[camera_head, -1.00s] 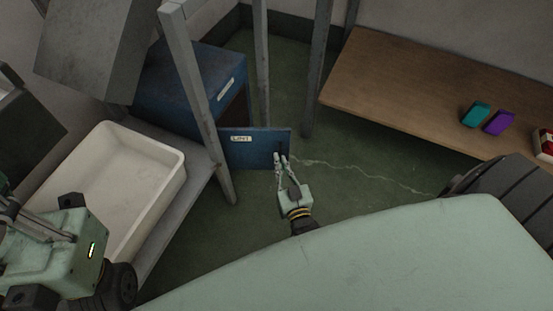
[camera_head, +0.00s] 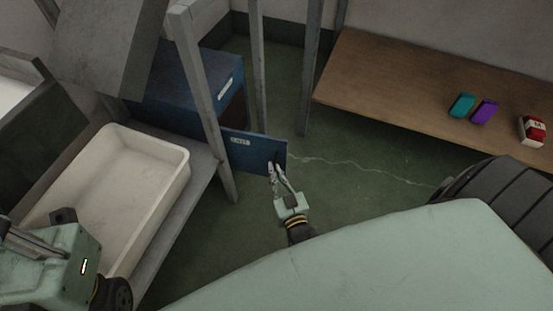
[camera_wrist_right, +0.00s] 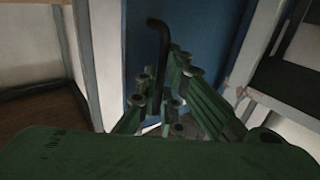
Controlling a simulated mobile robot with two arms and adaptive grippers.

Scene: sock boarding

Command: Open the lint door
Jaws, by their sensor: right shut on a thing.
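The lint door (camera_head: 244,151) is a blue panel with a pale "LINT" label, swung out from the blue cabinet (camera_head: 188,88), whose dark opening shows behind it. My right gripper (camera_head: 277,167) is at the door's right end, by its dark handle. In the right wrist view the gripper's fingers (camera_wrist_right: 172,92) are shut around the black bent handle (camera_wrist_right: 160,62), with the blue door face (camera_wrist_right: 195,30) behind.
A white basin (camera_head: 135,190) sits on a grey bench at left. Grey posts (camera_head: 203,100) stand before the cabinet. A wooden bench (camera_head: 400,90) at right holds a teal block (camera_head: 461,105), a purple block (camera_head: 484,111) and a red-and-white box (camera_head: 532,131). Green floor lies free between.

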